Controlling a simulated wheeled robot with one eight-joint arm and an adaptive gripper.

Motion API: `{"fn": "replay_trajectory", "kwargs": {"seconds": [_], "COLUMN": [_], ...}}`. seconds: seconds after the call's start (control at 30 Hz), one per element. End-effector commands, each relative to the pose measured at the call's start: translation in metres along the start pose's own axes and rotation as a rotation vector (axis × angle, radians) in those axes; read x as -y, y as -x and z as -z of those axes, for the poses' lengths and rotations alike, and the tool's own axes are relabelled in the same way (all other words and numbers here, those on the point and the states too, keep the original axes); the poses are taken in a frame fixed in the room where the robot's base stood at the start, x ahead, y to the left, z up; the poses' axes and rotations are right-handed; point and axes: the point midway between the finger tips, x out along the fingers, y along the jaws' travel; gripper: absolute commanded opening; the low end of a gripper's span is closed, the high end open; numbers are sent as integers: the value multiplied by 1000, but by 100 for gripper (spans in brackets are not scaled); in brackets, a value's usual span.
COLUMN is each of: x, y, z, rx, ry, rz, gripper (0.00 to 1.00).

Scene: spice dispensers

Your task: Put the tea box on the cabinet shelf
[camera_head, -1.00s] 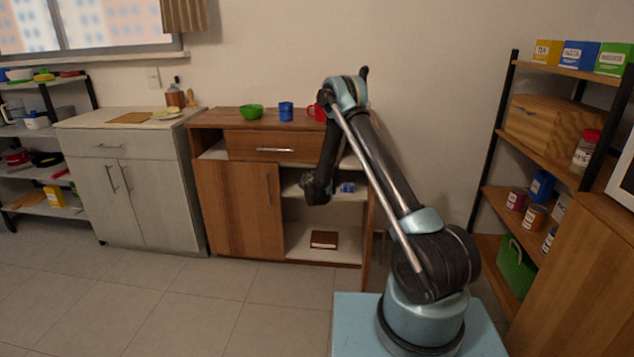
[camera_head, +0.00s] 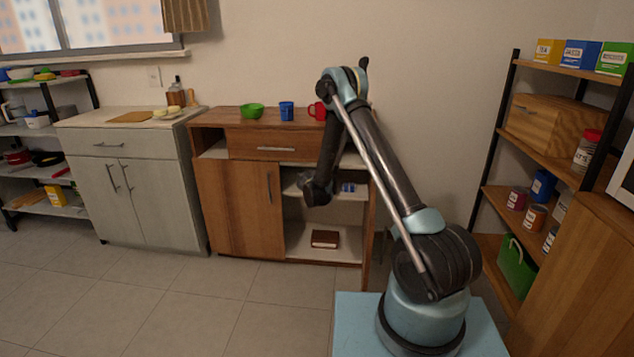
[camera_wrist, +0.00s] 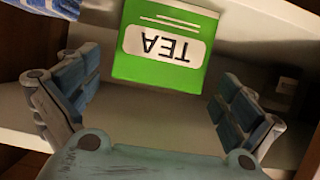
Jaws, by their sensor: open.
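The green tea box (camera_wrist: 165,45) shows in the wrist view with its white TEA label upside down. It is on the cabinet shelf area, and in the head view my gripper hides it. My gripper (camera_wrist: 160,78) is open, with one finger pair on each side of the box's near end. No finger visibly presses on the box. In the head view my gripper (camera_head: 318,190) is at the opening of the wooden cabinet (camera_head: 237,205), at the height of its middle shelf (camera_head: 345,195).
A blue and white item (camera_head: 347,187) lies on the same shelf, right of my gripper. A brown book-like box (camera_head: 325,239) lies on the shelf below.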

Motion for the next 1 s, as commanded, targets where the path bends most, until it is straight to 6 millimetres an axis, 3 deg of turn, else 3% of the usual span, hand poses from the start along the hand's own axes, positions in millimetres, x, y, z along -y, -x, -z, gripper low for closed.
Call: {"fn": "replay_trajectory", "kwargs": {"seconds": [0.1,0.3,0.7,0.87,1.0], "x": [0,1,-2,-21,-50], "y": [25,57,77,85,101], "z": [0,0,2,20,45], "rx": [1,0,3,28,73], "ry": [0,0,0,4,10], "rz": [1,1,-3,-28,-63], "gripper": [100,100,100,100,100]}}
